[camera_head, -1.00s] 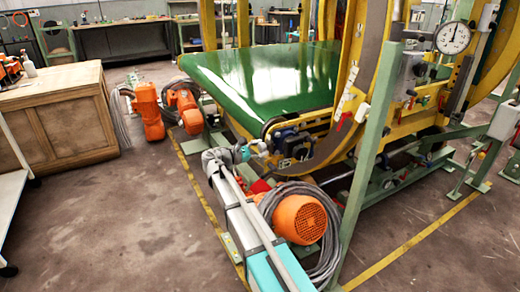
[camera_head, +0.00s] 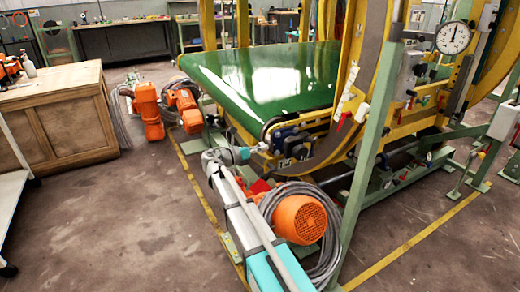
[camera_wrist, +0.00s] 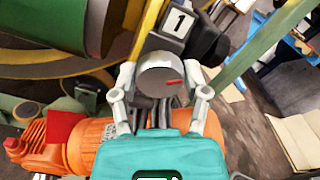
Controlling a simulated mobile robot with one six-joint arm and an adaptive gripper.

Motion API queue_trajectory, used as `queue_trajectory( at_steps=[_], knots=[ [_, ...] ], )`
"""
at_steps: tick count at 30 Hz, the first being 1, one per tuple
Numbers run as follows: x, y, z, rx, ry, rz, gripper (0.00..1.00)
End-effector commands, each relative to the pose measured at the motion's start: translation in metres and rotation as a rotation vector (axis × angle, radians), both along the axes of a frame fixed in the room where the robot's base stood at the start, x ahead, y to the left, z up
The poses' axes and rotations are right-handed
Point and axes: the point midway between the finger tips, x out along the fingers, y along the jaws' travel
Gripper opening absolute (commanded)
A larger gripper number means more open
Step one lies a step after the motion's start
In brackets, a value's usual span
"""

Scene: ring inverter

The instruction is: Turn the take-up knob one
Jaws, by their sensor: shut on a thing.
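The take-up knob (camera_wrist: 160,70) is a round grey disc with a short red mark on the right part of its face. It sits below a black block with a white label "1" (camera_wrist: 179,23). In the wrist view my gripper (camera_wrist: 160,82) has one grey finger on each side of the knob and is shut on it. In the head view my gripper (camera_head: 255,149) reaches the blue and black take-up unit (camera_head: 288,141) at the near corner of the green belt. The knob is small there and partly hidden by the fingers.
An orange motor (camera_head: 300,219) with coiled grey cable lies right beside my arm. A green slanted post (camera_head: 366,165) stands to the right. The green belt (camera_head: 265,75) and yellow ring frame are behind. Open floor lies left, before the wooden cabinet (camera_head: 60,118).

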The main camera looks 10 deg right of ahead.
Motion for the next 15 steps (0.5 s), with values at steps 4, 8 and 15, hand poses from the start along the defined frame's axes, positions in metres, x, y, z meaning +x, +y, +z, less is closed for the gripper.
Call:
queue_trajectory(
  at_steps=[4,8,15],
  knots=[
    [0.0001,-0.0014,0.0,-0.034,0.104,-0.002,0.12],
    [0.0001,-0.0014,0.0,-0.056,0.171,-0.002,0.12],
    [-0.0001,-0.0013,-0.0001,-0.075,0.233,-0.003,0.12]
  ],
)
